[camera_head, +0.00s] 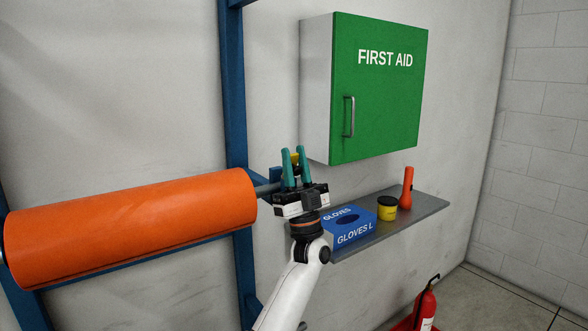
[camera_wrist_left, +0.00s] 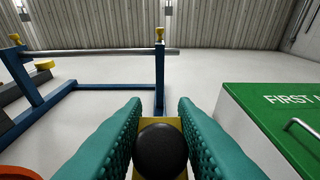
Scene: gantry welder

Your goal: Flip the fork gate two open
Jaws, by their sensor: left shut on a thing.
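A yellow piece, which I take for fork gate two (camera_head: 296,158), shows partly between my left gripper's teal fingers, by the bar end of an orange roll (camera_head: 130,225). In the left wrist view a round black knob (camera_wrist_left: 162,150) sits with yellow (camera_wrist_left: 160,122) behind it. My left gripper (camera_head: 294,150) is shut on this piece, one finger on each side; its fingers also show in the wrist view (camera_wrist_left: 160,104). The fingers hide most of the gate, and I cannot tell its angle. My right gripper is not in view.
A blue upright (camera_head: 233,90) stands behind the roll. A green first aid cabinet (camera_head: 378,90) hangs above a grey shelf (camera_head: 428,200) with a blue glove box (camera_head: 350,238), yellow tub (camera_head: 387,213) and orange torch (camera_head: 407,188). A fire extinguisher (camera_head: 424,306) stands low right.

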